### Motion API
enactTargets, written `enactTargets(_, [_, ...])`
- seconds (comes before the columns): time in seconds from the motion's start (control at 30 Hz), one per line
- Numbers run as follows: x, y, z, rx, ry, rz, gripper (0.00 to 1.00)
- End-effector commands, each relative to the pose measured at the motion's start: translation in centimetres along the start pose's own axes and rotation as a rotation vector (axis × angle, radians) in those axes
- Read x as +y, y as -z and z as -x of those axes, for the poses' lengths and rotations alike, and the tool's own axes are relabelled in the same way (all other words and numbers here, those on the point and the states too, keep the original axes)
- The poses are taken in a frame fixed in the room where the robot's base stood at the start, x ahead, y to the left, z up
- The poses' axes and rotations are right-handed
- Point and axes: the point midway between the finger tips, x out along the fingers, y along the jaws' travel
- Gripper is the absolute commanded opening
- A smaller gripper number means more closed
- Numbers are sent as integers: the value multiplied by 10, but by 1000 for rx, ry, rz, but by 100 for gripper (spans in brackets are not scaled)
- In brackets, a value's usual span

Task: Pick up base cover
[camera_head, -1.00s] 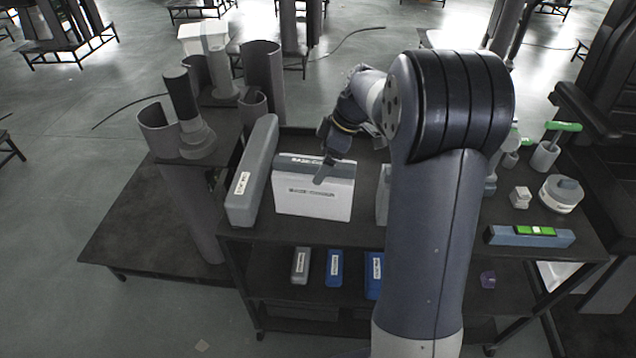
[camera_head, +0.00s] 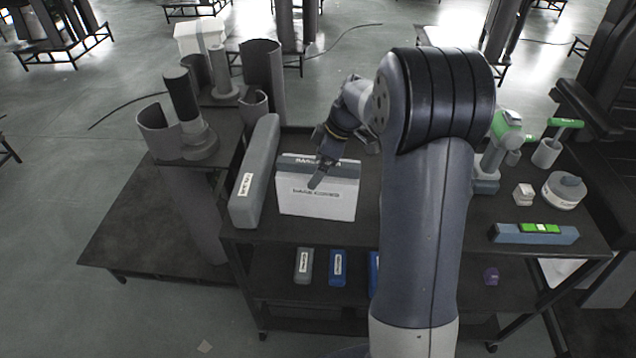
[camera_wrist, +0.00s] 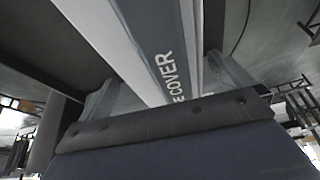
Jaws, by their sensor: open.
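The base cover (camera_head: 322,204) is an upright white box with a grey upper band and printed labels. It stands on the top shelf of a dark cart. My gripper (camera_head: 318,172) is at its top edge in the head view, with one finger in front of its near face. In the wrist view the cover (camera_wrist: 130,45) runs between the two open fingers of my gripper (camera_wrist: 168,85), and "COVER" is readable on its grey strip. The far finger is hidden in the head view. I cannot tell whether either finger touches the cover.
A long grey labelled box (camera_head: 253,175) stands close left of the cover. My arm hides the cart's middle. A blue level with a green part (camera_head: 535,234), a round container (camera_head: 564,191) and green-handled tools lie right. Grey tubes (camera_head: 264,75) stand behind left.

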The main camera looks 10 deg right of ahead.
Motion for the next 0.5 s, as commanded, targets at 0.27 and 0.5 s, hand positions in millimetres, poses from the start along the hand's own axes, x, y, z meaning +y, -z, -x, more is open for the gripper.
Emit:
enactTargets(0.27, [0, -1, -2, 0, 0, 0, 100])
enactTargets(0.5, [0, -1, -2, 0, 0, 0, 96])
